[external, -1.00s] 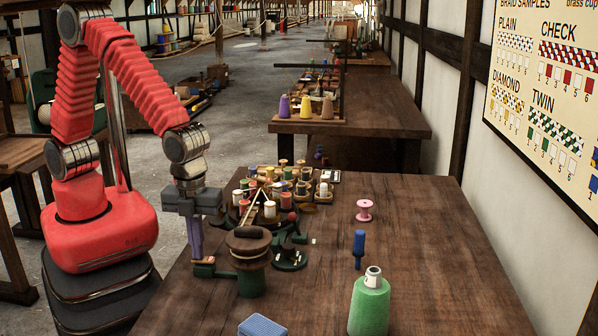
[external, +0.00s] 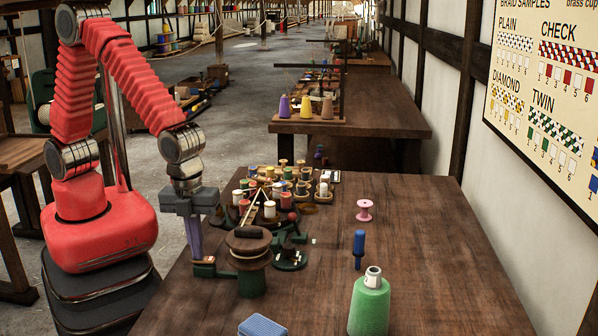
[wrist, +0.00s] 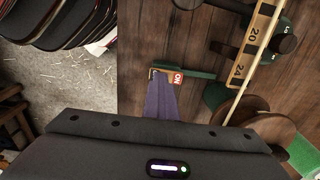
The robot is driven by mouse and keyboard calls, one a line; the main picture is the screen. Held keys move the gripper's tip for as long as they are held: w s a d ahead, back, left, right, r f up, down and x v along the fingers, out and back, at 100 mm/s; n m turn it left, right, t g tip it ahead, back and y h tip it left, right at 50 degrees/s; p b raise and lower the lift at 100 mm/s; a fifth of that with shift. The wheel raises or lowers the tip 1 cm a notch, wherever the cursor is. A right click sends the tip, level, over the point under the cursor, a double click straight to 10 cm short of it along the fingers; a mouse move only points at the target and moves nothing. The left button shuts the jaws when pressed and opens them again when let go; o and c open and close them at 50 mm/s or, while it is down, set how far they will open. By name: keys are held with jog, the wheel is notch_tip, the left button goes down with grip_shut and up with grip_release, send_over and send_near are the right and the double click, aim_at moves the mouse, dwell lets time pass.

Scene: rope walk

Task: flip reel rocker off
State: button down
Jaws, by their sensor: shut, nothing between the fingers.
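The reel (external: 249,241) has a dark brown wooden top on a green stand near the table's left edge. A green bracket (external: 228,274) reaches left from it to the small switch plate (external: 203,270). In the wrist view the switch shows an orange-red patch marked "ON" (wrist: 177,78) beside the green bar. My gripper (external: 194,258) points down over the switch, its purple fingers together and empty. In the wrist view the fingertips (wrist: 158,76) lie at the left side of the "ON" patch and hide part of the switch. Contact and the rocker's tilt cannot be told.
Several spools (external: 269,209) crowd a braiding stand behind the reel. A blue-handled tool (external: 359,243), a green thread cone (external: 370,305), a pink spool (external: 364,210) and a blue block (external: 262,327) stand apart. The table's right side is mostly clear.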

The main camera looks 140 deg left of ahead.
jog(key=shift+a+f, duration=0.25)
jog(key=shift+f, duration=0.25)
jog(key=shift+r, duration=0.1)
jog(key=shift+w+a+r, duration=0.1)
jog(key=shift+w+r, duration=0.25)
jog(key=shift+r, duration=0.1)
notch_tip(320, 180, up, 14)
jog(key=s+d, duration=0.1)
jog(key=shift+f, duration=0.1)
dwell(0.5)
